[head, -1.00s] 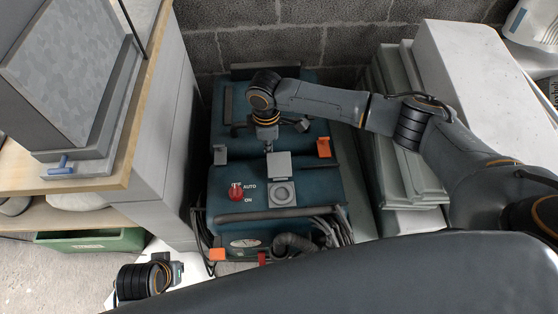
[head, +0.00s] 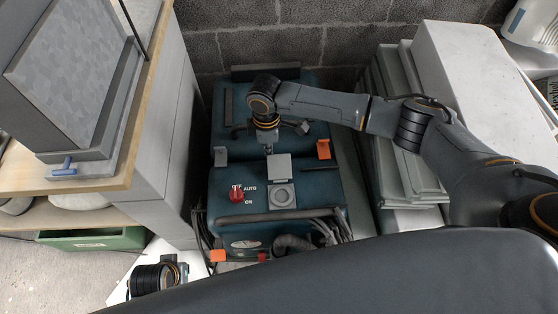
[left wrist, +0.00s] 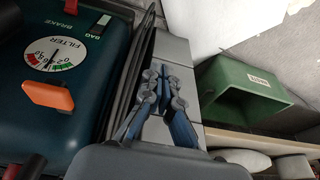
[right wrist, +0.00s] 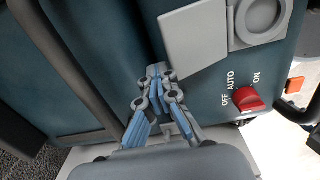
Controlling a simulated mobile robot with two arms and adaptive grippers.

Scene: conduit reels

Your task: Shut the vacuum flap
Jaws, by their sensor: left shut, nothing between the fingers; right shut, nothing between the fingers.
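The teal vacuum (head: 318,185) stands against the wall. Its grey square flap (head: 279,167) is open, laid back beside the round inlet ring (head: 282,195), whose opening is uncovered. The flap (right wrist: 195,45) and ring (right wrist: 260,22) also show in the right wrist view. My right gripper (head: 268,149) is shut and empty, just behind the flap's far edge; whether it touches is unclear. Its fingertips (right wrist: 160,72) show beside the flap in the right wrist view. My left gripper (left wrist: 163,72) is shut and empty, beside the vacuum's front; in the head view it is mostly hidden.
A red knob (head: 237,193) sits left of the ring. Orange latches (head: 323,149) and a black hose (head: 296,243) are on the vacuum. A grey cabinet (head: 172,160) stands left, stacked panels (head: 395,140) right. A green bin (head: 100,239) lies under the shelf.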

